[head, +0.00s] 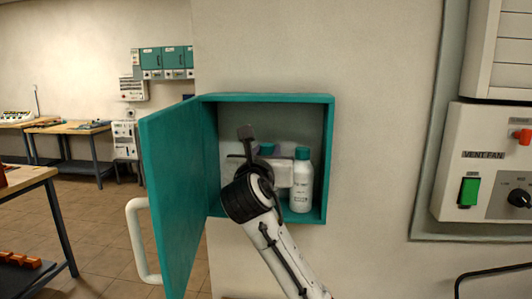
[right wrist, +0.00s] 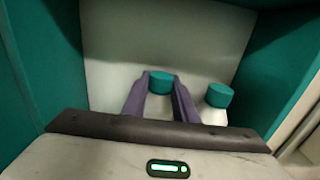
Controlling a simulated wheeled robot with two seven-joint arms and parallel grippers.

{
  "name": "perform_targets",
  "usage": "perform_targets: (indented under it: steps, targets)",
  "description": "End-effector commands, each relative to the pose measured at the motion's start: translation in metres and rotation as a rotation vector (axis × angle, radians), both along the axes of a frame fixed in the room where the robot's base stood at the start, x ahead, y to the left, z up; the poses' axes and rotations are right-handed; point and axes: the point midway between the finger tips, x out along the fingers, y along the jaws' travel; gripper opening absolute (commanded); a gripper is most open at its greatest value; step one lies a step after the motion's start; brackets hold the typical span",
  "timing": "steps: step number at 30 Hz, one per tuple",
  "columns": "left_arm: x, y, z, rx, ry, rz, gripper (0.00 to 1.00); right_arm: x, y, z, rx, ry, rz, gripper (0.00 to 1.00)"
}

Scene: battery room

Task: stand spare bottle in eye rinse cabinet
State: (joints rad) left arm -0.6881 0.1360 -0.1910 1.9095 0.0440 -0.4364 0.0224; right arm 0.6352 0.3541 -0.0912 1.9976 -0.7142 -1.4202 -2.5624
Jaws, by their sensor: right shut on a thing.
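The eye rinse cabinet (head: 270,98) is a teal wall box with its door (head: 172,195) swung open to the left. My right gripper (right wrist: 160,103) is inside it, its purple fingers shut on a white bottle with a teal cap (right wrist: 160,82). In the head view only the cap (head: 266,149) of this bottle shows clearly; my gripper hides the body. A second white bottle with a teal cap (head: 300,188) stands upright on the cabinet floor, to the right of the held one; its cap also shows in the right wrist view (right wrist: 219,95). I cannot tell whether the held bottle touches the floor.
The door's white handle (head: 138,240) sticks out at lower left. A vent fan panel (head: 485,165) with a green switch and a red knob is on the wall at right. Workbenches (head: 75,128) stand far off at left.

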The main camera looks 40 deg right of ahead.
Motion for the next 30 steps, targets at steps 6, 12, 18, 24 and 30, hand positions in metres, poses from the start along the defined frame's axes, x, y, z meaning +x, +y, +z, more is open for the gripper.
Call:
perform_targets:
  steps: [6,12,18,24,30]
  targets:
    - [0.000,0.000,0.000,0.000,0.001,0.000,0.31,0.000,0.000,-0.002,-0.001,0.001,0.000,0.44]
    - [0.000,0.000,0.000,0.000,0.000,0.000,0.31,0.000,0.000,-0.002,-0.001,0.001,0.000,0.44]
    - [0.000,0.000,-0.002,0.000,0.000,0.000,0.31,-0.004,0.006,0.001,-0.002,-0.001,0.002,0.44]
    - [0.000,0.000,-0.006,0.000,0.000,0.000,0.31,-0.028,0.037,0.000,0.000,-0.001,0.005,0.44]
    - [0.001,0.000,-0.008,0.000,-0.001,0.000,0.31,-0.054,0.070,0.000,0.000,-0.001,0.004,0.44]
